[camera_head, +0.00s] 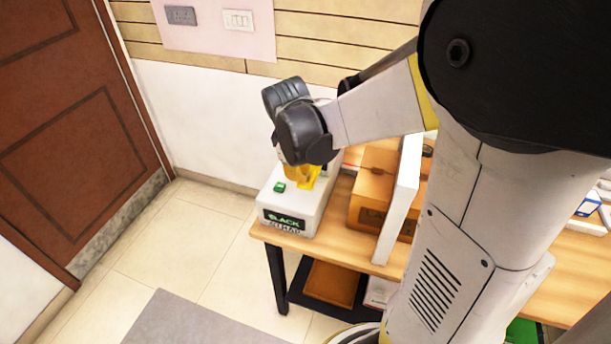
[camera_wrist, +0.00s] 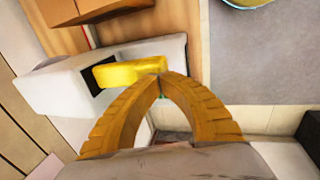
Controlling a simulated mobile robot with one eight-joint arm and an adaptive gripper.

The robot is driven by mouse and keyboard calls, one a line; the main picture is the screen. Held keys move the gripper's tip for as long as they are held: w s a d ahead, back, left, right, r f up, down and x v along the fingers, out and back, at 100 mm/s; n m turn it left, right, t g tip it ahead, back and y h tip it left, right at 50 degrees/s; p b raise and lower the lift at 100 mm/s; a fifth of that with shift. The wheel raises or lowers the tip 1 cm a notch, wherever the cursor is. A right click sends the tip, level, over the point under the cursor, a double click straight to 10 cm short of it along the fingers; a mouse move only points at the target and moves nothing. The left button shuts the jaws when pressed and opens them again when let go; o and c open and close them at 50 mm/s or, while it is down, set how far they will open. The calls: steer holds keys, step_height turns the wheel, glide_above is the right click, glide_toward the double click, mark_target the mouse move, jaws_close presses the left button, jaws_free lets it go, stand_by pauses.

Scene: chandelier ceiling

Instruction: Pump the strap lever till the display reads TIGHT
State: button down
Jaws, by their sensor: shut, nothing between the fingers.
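The strap device is a white box (camera_head: 292,212) at the near left corner of the wooden table. Its dark display (camera_head: 284,221) reads SLACK in green letters, with a second line below too small to read surely. A green button (camera_head: 279,187) sits on its top. The yellow lever (camera_wrist: 128,71) sticks out of a dark slot in the white box (camera_wrist: 50,90) in the wrist view. My gripper (camera_wrist: 163,82) is shut and empty, its ribbed fingertips meeting at the lever's free end. Whether they touch it is unclear. In the head view my wrist hides part of the lever.
A brown box (camera_head: 372,186) stands on the table right of the device, with an upright white panel (camera_head: 399,200) beside it. A lower shelf (camera_head: 300,292) holds boxes. Open tiled floor (camera_head: 215,235) lies left, with a grey mat (camera_head: 190,322) and a brown door (camera_head: 75,110).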

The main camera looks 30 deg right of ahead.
steer(key=p+v, duration=0.2)
steer(key=v, duration=0.4)
steer(key=shift+a+r, duration=0.15)
steer(key=shift+a, duration=0.15)
stand_by(0.3)
steer(key=s+a+m+t+y+b, duration=0.2)
steer(key=s+a+m+t+b, duration=0.2)
steer(key=s+a+m, duration=0.3)
steer(key=shift+s+a+r+m+t, duration=0.35)
steer(key=shift+s+a+t, duration=0.35)
steer(key=shift+s+a, duration=0.9)
steer(key=shift+s+d, duration=0.2)
steer(key=shift+d, duration=0.05)
